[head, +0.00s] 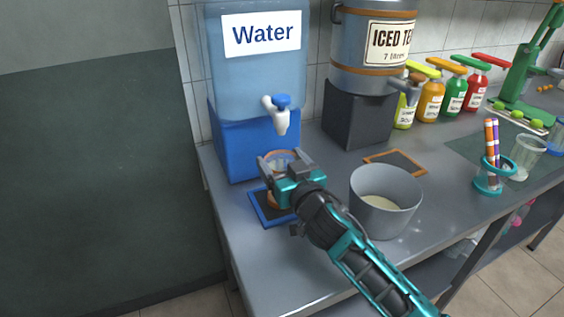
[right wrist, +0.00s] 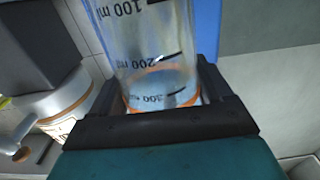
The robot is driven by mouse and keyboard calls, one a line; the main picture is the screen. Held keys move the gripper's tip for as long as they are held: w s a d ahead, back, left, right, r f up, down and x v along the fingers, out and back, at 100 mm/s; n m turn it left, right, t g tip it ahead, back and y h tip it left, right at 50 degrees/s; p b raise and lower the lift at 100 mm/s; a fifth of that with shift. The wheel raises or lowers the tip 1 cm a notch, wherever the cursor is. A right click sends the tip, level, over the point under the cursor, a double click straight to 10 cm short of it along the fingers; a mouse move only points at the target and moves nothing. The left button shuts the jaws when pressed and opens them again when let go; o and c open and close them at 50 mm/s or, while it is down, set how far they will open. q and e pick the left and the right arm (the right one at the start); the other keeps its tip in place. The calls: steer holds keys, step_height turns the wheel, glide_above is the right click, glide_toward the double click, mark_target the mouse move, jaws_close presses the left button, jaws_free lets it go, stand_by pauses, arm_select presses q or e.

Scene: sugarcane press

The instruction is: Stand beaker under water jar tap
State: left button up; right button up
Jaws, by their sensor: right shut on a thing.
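The water jar (head: 245,75) is a blue clear tank labelled "Water" on a blue block (head: 233,145). Its tap (head: 279,115) has a blue top and white spout at the front. My right gripper (head: 280,165) is shut on the beaker (head: 279,156), just below the tap spout and over a blue-edged dark mat (head: 262,208). The beaker is clear with an orange rim; in the right wrist view the beaker (right wrist: 155,50) shows black ml marks between the fingers. The gripper hides much of it in the head view, so I cannot tell whether it touches the mat. My left gripper is not in view.
A grey pot (head: 386,200) stands right of my arm. An iced tea dispenser (head: 370,50) on a dark block (head: 357,113) stands behind it, with an orange-edged mat (head: 394,162) in front. Syrup bottles (head: 431,104) and a straw cup (head: 493,172) are further right. The counter's left front is clear.

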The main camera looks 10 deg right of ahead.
steer(key=o, duration=1.4)
steer(key=shift+r, duration=0.1)
steer(key=shift+s+r+p, duration=0.1)
steer(key=shift+p, duration=0.2)
steer(key=s, duration=0.4)
steer(key=s+d, duration=0.1)
steer(key=s, duration=0.2)
steer(key=s+d, duration=0.1)
steer(key=s, duration=0.3)
steer(key=shift+s+d, duration=0.2)
steer(key=shift+s, duration=0.1)
